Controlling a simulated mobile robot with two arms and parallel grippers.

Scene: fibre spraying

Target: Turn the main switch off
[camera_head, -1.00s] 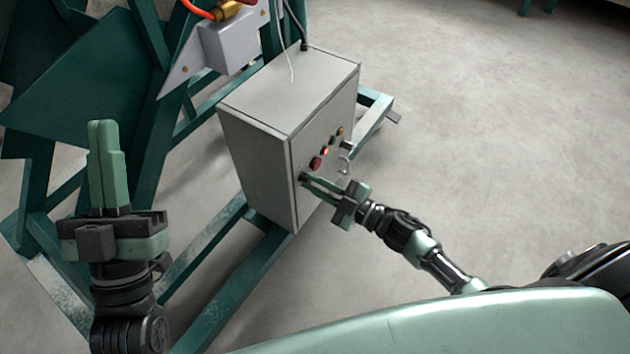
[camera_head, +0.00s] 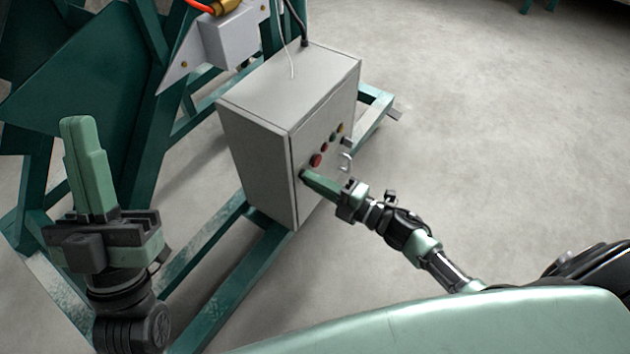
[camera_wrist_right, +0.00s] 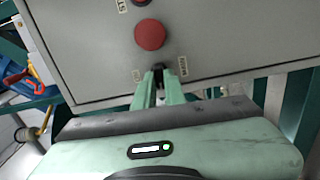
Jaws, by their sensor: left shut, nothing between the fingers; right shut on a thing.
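The grey control box (camera_head: 262,97) stands on the green frame, its front panel facing right. The main switch, a small black knob (camera_wrist_right: 158,67), is low on the panel, below a big red button (camera_wrist_right: 150,35); the button also shows in the head view (camera_head: 316,160). My right gripper (camera_head: 306,176) is shut on the knob, with its fingers turned; the wrist view shows the fingertips (camera_wrist_right: 158,76) on either side of it. The fingers hide much of the knob. My left gripper (camera_head: 76,122) is shut and empty, left of the box, away from it.
Smaller red, green and yellow lamps or buttons (camera_head: 333,138) sit above the big red one. Green frame beams (camera_head: 215,285) run below the box. The floor at right is clear.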

